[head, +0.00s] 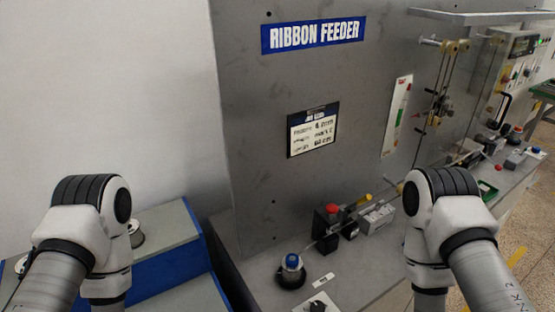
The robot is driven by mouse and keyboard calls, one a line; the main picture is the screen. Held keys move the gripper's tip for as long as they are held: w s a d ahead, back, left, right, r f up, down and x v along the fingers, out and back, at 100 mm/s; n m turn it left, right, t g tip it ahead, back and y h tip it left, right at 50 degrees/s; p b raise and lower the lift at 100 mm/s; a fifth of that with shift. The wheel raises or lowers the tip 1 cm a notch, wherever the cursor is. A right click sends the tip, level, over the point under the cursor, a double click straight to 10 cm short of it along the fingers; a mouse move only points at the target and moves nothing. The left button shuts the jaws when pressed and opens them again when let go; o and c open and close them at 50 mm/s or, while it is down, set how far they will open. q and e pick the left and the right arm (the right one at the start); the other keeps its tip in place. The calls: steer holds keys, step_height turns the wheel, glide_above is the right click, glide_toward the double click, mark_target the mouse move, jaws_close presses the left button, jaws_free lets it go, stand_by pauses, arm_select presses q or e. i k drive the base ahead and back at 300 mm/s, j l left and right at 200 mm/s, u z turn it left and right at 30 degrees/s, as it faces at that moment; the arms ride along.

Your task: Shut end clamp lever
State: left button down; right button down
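A small clamp-like device with a red knob (331,209) and a dark body stands on the grey bench at the foot of the panel. A lever with a yellow grip (361,201) slants up to the right beside it. I cannot tell for certain whether this is the end clamp lever, or whether it is open or shut. Both of my arms show only at their upper links, at the lower left and lower right. Neither gripper is in view.
A grey panel marked RIBBON FEEDER (313,35) rises behind the bench. A blue-topped round part (291,262) sits at the bench front, near a small white label (323,279). A grey block (377,219) is beside the lever. A blue-sided table (170,279) stands left.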

mark_target(355, 204)
steer(key=i+j+z, duration=0.1)
steer(key=j+z, duration=0.25)
steer(key=i+j+z, duration=0.1)
steer(key=z, duration=0.25)
steer(key=j+z, duration=0.35)
steer(key=l, duration=0.05)
